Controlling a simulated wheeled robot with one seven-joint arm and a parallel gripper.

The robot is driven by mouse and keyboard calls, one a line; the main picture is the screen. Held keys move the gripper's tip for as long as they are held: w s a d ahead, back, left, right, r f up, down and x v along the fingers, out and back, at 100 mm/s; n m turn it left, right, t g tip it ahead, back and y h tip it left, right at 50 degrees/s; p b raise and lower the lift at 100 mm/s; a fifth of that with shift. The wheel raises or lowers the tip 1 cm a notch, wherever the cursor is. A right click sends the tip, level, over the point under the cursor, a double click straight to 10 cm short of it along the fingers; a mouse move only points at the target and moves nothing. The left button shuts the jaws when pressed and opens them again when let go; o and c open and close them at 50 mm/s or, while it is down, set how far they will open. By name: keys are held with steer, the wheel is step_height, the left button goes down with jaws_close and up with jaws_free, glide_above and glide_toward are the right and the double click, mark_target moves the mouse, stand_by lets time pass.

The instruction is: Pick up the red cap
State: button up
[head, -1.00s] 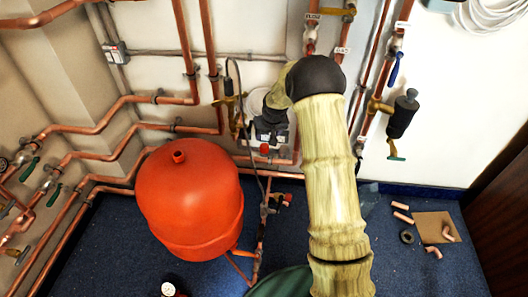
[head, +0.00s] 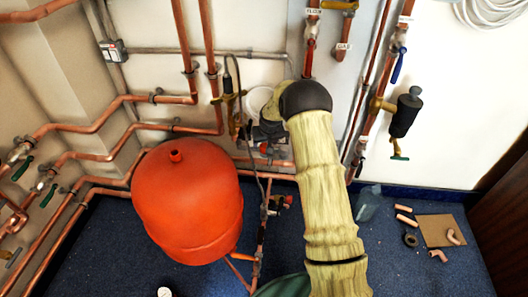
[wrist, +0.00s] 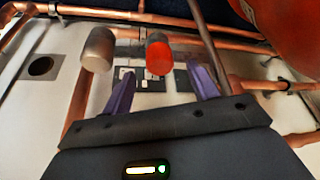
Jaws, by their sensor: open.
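The red cap (wrist: 159,57) shows in the wrist view as a short red cylinder on a copper pipe, just above the centre. My gripper (wrist: 160,72) is open, with one purple finger to the left of the cap and one to the right in the picture. The cap appears beyond the fingertips, lined up with the gap between them. I see no contact. In the head view my arm covers much of the area around the pump, and the fingers cannot be made out there.
A grey cylindrical end (wrist: 98,50) sits left of the cap, close to the left finger's line. The large red tank (head: 187,200) stands on the left, and a thin pipe runs near the right finger. Copper pipes line the wall. Loose fittings lie beside a cardboard piece (head: 440,230).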

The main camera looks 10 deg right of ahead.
steer(key=x, duration=0.2)
steer(key=shift+w+f, duration=0.2)
steer(key=shift+f, duration=0.05)
steer(key=shift+c, duration=0.4)
steer(key=c, duration=1)
